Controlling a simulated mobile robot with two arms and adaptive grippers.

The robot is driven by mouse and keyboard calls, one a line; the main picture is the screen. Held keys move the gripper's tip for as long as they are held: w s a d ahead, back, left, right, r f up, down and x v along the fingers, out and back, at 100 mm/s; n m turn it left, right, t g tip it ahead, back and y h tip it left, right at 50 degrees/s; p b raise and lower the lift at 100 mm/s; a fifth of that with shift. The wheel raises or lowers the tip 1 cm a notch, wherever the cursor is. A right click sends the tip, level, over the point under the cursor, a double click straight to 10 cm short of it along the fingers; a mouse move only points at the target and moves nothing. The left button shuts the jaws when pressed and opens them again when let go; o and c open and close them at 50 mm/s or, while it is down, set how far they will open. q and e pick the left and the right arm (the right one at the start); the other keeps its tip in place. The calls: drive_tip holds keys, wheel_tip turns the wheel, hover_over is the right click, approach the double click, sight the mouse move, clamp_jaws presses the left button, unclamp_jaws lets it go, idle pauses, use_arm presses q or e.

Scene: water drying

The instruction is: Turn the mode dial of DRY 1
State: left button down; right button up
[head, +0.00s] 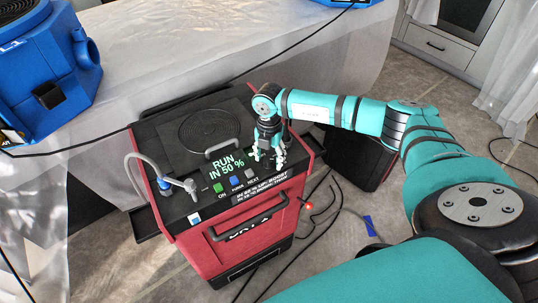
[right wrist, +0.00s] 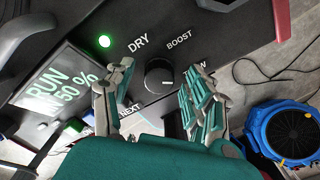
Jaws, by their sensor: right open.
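The red and black machine (head: 240,210) stands in the middle of the head view. Its tilted top panel has a lit display (head: 226,162) reading "RUN IN 50 %". In the right wrist view the round black mode dial (right wrist: 159,76) sits among the labels DRY, BOOST and one partly covered. A light mark shows on its lower face. My right gripper (head: 268,153) is over the panel, right of the display, and hides the dial in the head view. In the right wrist view its open fingers (right wrist: 158,78) straddle the dial; contact is unclear. My left gripper is out of view.
A grey hose (head: 140,172) arches at the panel's left. Buttons (head: 234,181) lie below the display. A green lamp (right wrist: 105,41) glows near DRY. Blue blowers stand at the upper left (head: 45,70) and lower right (right wrist: 290,132). Black cables cross the floor right of the machine.

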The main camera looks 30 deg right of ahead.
drive_tip(key=shift+f, duration=0.15)
drive_tip(key=shift+c, duration=0.4)
clamp_jaws()
